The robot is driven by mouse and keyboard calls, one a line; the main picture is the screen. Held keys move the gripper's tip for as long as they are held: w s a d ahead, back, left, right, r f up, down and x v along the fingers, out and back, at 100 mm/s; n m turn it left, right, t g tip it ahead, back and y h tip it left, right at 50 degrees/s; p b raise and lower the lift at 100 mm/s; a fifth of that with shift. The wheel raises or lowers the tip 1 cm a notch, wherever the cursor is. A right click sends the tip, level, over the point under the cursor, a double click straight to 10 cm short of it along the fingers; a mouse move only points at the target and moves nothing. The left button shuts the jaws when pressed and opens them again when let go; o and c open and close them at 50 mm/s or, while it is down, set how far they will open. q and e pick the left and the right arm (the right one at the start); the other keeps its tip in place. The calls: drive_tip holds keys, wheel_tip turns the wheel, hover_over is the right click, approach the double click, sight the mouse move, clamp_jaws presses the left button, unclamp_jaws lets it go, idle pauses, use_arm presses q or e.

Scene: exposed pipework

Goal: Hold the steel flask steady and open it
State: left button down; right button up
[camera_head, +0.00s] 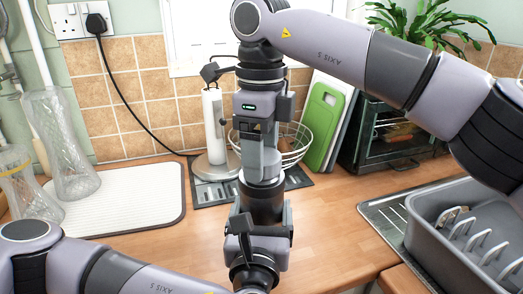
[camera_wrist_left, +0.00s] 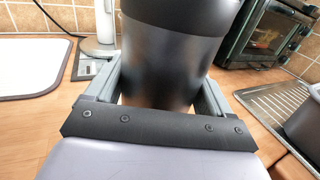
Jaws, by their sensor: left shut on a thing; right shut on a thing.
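The steel flask (camera_head: 267,207) stands upright in the middle of the head view, above the wooden worktop. In the left wrist view its brushed steel body (camera_wrist_left: 158,72) has a black upper part (camera_wrist_left: 178,14). My left gripper (camera_head: 258,228) is shut around the steel body from the near side, one finger on each side. My right gripper (camera_head: 262,168) points straight down from above and is shut on the top of the flask. The fingers hide most of the top, so I cannot tell whether the lid has turned. The flask's base is hidden.
A white draining mat (camera_head: 142,202) and glass vases (camera_head: 72,145) are at the left. A paper towel stand (camera_head: 214,125), wire basket (camera_head: 291,145), green board (camera_head: 323,127) and small oven (camera_head: 395,135) stand behind. A grey dish rack (camera_head: 470,225) is at the right. Worktop (camera_head: 335,225) is clear right of the flask.

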drive_tip(key=n, duration=1)
drive_tip(key=shift+n, duration=0.4)
drive_tip(key=n, duration=0.4)
drive_tip(key=shift+r+n, duration=0.1)
drive_tip(key=shift+n, duration=0.2)
drive_tip(key=n, duration=0.5)
drive_tip(key=shift+r, duration=0.15)
drive_tip(key=shift+r, duration=0.95)
